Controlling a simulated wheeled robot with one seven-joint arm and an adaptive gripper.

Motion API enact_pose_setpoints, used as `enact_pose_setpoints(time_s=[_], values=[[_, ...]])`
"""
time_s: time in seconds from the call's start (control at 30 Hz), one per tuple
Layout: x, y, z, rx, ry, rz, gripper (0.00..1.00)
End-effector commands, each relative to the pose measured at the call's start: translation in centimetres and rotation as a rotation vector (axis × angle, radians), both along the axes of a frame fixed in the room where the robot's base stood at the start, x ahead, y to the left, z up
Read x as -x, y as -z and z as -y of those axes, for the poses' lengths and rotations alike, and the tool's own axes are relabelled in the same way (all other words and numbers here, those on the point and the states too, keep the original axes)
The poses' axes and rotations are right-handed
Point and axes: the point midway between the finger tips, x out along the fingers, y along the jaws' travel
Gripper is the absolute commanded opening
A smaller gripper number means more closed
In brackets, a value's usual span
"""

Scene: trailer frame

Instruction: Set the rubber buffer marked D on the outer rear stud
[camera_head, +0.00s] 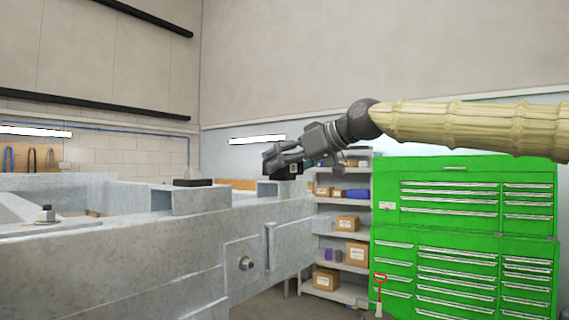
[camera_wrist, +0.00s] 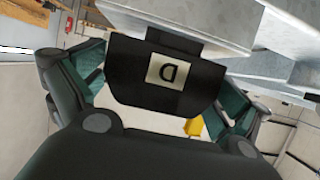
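The rubber buffer marked D (camera_wrist: 140,85) is a black block with a pale label, seen upside down in the wrist view. My gripper (camera_wrist: 157,88) has its green-padded fingers on either side of it, seemingly against its sides. In the head view my gripper (camera_head: 283,163) holds the buffer (camera_head: 294,169) at the far end of the trailer frame (camera_head: 140,262), at or just above a grey raised block (camera_head: 283,188). Whether the buffer touches that block is unclear. No stud shows there; the buffer and gripper cover the spot.
Another black pad (camera_head: 193,182) lies on a nearer grey block (camera_head: 187,200). A bolt with a nut (camera_head: 45,214) stands on the frame at left. A shelf with boxes (camera_head: 340,240) and a green tool cabinet (camera_head: 465,240) stand behind. A yellow piece (camera_wrist: 194,127) shows below the buffer in the wrist view.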

Motion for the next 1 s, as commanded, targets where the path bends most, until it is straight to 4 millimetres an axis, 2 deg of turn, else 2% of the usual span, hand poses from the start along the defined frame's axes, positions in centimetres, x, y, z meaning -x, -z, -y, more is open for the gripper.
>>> enact_pose_setpoints(time_s=[0.37,1.0], values=[[0.4,-0.2,0.5,0.000,0.000,0.000,1.00],[5.8,-4.1,8.1,-0.001,0.001,0.001,1.00]])
